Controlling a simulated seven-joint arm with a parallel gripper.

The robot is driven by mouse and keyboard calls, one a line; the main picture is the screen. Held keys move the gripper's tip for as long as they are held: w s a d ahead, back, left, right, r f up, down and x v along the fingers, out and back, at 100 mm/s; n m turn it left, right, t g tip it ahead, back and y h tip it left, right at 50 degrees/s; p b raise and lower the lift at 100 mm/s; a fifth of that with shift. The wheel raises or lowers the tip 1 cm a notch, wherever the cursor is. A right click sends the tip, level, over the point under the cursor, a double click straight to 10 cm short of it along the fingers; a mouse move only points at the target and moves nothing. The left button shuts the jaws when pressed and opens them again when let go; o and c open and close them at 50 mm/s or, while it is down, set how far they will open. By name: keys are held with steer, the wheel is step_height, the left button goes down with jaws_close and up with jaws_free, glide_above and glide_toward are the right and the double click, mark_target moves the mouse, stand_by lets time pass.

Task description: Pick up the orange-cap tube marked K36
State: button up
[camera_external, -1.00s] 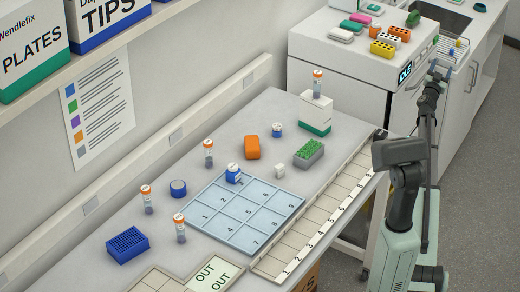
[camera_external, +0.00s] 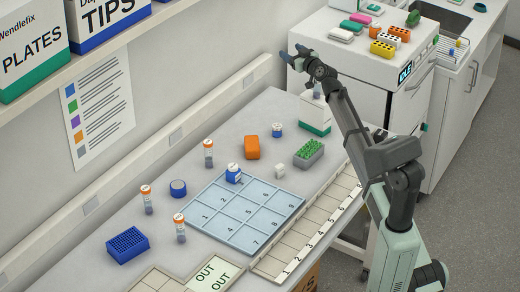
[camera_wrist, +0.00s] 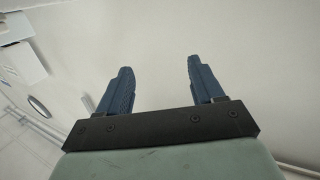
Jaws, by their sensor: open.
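Several orange-cap tubes stand upright on the bench: one at the far side (camera_external: 208,155), one at the left (camera_external: 147,201) and one close to the blue grid mat (camera_external: 180,230). The tube markings are too small to read, so I cannot tell which is K36. My gripper (camera_external: 291,52) is open and empty, high near the back wall, above and left of the box. In the wrist view its two fingers (camera_wrist: 158,66) are apart with only pale wall between them.
The white-and-green box (camera_external: 315,118) stands at the back of the bench. A shelf overhangs at upper left.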

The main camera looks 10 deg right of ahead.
steer(key=s+a+f+m+g+y, duration=0.1)
steer(key=a+f+g, duration=0.15)
steer(key=a, duration=0.45)
steer(key=s+a+f+m+g+y, duration=0.1)
steer(key=a+f+g, duration=0.15)
steer(key=a, duration=0.45)
steer(key=m+g+h, duration=0.8)
steer(key=m+g, duration=0.3)
steer(key=m, duration=0.8)
glide_above(207, 143)
steer(key=w, duration=0.1)
step_height(207, 143, down, 9)
steer(key=shift+w+d+r, duration=0.1)
steer(key=shift+w, duration=0.05)
steer(key=shift+s+m+h, duration=0.3)
steer(key=shift+s+m, duration=0.15)
steer(key=shift+m, duration=0.15)
steer(key=shift+s+f, duration=0.1)
steer(key=shift+f, duration=0.25)
step_height(207, 143, down, 7)
steer(key=shift+f, duration=0.15)
steer(key=shift+w+f, duration=0.2)
steer(key=shift+f, duration=2.7)
